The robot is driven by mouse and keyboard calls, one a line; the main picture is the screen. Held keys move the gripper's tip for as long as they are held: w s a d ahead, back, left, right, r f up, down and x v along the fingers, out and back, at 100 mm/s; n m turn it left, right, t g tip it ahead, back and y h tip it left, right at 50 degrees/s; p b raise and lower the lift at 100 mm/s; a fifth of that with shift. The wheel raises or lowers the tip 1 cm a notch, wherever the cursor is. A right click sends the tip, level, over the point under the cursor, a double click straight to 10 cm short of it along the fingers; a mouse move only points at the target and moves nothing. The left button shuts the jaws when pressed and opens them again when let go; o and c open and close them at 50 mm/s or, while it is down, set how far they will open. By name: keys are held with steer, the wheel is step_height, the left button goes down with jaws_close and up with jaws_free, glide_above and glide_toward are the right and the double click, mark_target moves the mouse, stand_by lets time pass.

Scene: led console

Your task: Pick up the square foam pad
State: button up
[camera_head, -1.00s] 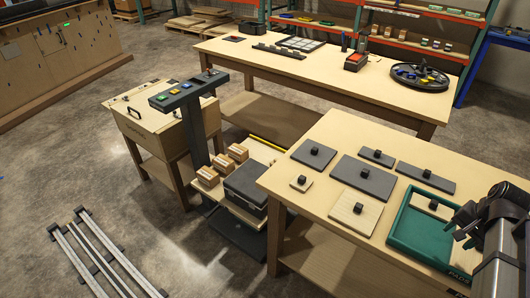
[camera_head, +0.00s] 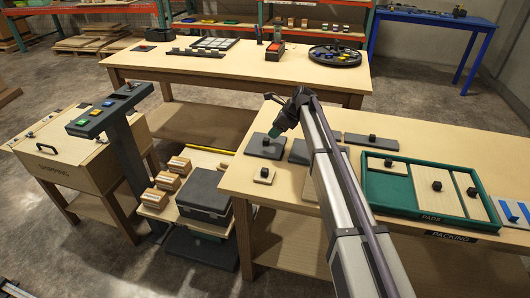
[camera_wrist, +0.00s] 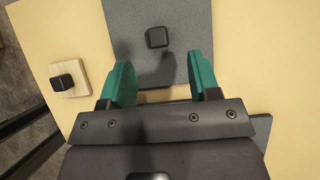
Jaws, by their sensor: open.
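The square foam pad (camera_head: 257,151) is a flat dark grey slab with a black knob on top. It lies on the near worktable, at its far left corner. In the wrist view the grey pad (camera_wrist: 200,35) fills the upper middle, its knob (camera_wrist: 157,37) in line with the gap between the fingers. My gripper (camera_head: 274,131) has green fingers. It is over the pad, open and empty, as the wrist view (camera_wrist: 165,75) shows. The knob stands beyond the fingertips, not between them. The exact height above the pad cannot be told.
A small wooden pad (camera_head: 260,180) with a knob lies beside the foam pad. Other grey pads (camera_head: 300,152) lie to the right, partly behind my arm. A green tray (camera_head: 405,206) holds wooden pads. A grey box (camera_head: 204,190) and cartons stand lower, left of the table.

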mark_target(266, 139)
steer(key=shift+a+f, duration=0.3)
steer(key=shift+f, duration=0.15)
steer(key=b+x, duration=0.4)
steer(key=shift+f, duration=0.4)
steer(key=shift+a+f, duration=0.2)
steer(key=shift+a, duration=0.1)
steer(key=shift+r, duration=0.25)
steer(key=c, duration=1)
